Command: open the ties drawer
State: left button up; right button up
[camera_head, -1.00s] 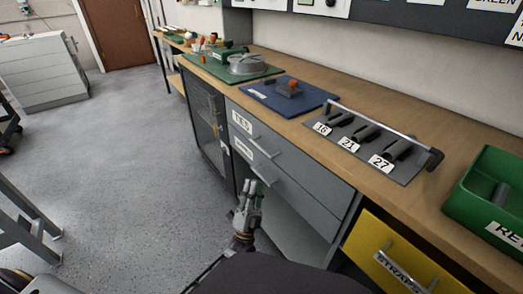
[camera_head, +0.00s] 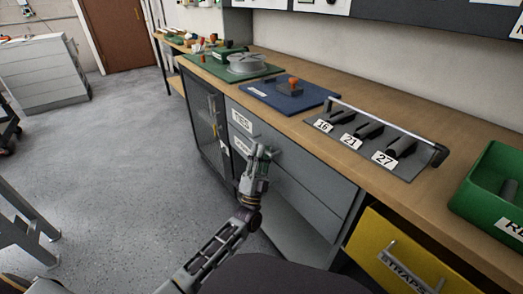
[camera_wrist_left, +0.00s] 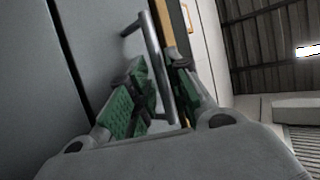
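The ties drawer (camera_head: 290,155) is the upper grey drawer under the bench, with a white TIES label (camera_head: 242,120). Its front looks flush with the cabinet. In the left wrist view a grey bar handle (camera_wrist_left: 155,60) runs between the green-padded fingers of my left gripper (camera_wrist_left: 160,72). The fingers stand apart on either side of the bar; I cannot tell whether they touch it. My right gripper is not in view.
A second labelled grey drawer (camera_head: 305,196) lies below. A yellow STRAPS drawer (camera_head: 425,262) juts at the lower right. The wooden bench top (camera_head: 300,118) carries a blue mat (camera_head: 265,92), a rack with numbered slots (camera_head: 405,172) and a green bin (camera_head: 490,200).

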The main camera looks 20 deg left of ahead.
pick_arm(q)
jog(key=shift+x, duration=0.85)
jog(key=shift+c, duration=0.2)
grip_shut()
